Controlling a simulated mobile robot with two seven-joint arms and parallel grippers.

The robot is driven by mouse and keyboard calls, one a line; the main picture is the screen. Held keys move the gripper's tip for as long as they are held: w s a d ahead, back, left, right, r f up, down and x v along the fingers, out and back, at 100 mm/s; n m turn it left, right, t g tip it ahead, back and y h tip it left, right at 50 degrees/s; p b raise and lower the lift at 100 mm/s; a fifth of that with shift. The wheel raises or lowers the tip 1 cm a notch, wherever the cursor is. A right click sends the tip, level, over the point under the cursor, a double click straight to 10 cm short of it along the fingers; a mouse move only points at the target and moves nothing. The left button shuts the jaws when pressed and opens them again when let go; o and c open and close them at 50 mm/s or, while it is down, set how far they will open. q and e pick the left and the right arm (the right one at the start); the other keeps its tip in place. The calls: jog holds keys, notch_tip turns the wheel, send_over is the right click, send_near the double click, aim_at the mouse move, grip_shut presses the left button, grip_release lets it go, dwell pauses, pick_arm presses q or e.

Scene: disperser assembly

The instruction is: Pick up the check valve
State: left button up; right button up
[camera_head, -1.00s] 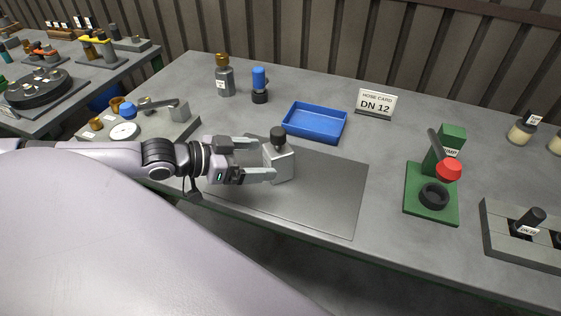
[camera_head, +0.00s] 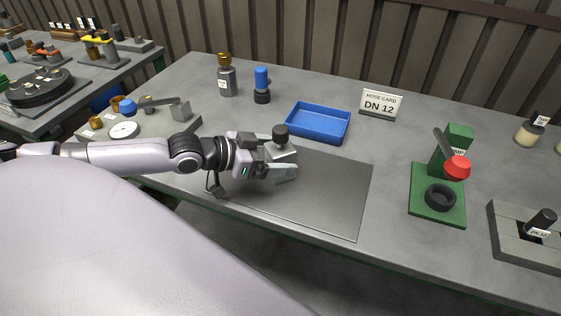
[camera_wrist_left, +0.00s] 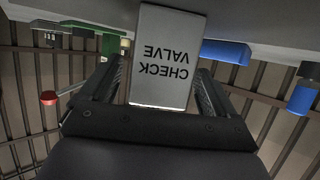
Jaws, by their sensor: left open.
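The check valve is a light grey block with a dark round cap (camera_head: 280,132) on top, standing upright on the left part of the grey mat (camera_head: 330,200). In the left wrist view, the block's face (camera_wrist_left: 162,60) reads "CHECK VALVE" upside down and sits between the two fingers. My left gripper (camera_head: 279,162) is open around the block, with one finger on each side. I cannot tell whether the fingers touch it. The gripper hides part of the block in the head view. My right gripper is not in view.
A blue tray (camera_head: 318,123) stands just behind the mat. A green press with a red knob (camera_head: 457,167) stands to the right. A bottle (camera_head: 227,80) and a blue-capped part (camera_head: 262,84) stand at the back. The mat's right part is clear.

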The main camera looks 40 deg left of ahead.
pick_arm(q)
jog(key=shift+w+d+f, duration=0.25)
jog(key=shift+w+d, duration=0.05)
jog(key=shift+w, duration=0.2)
jog(key=c, duration=1.2)
jog(key=shift+r, duration=0.15)
jog(key=c, duration=0.5)
jog(key=shift+o, duration=0.2)
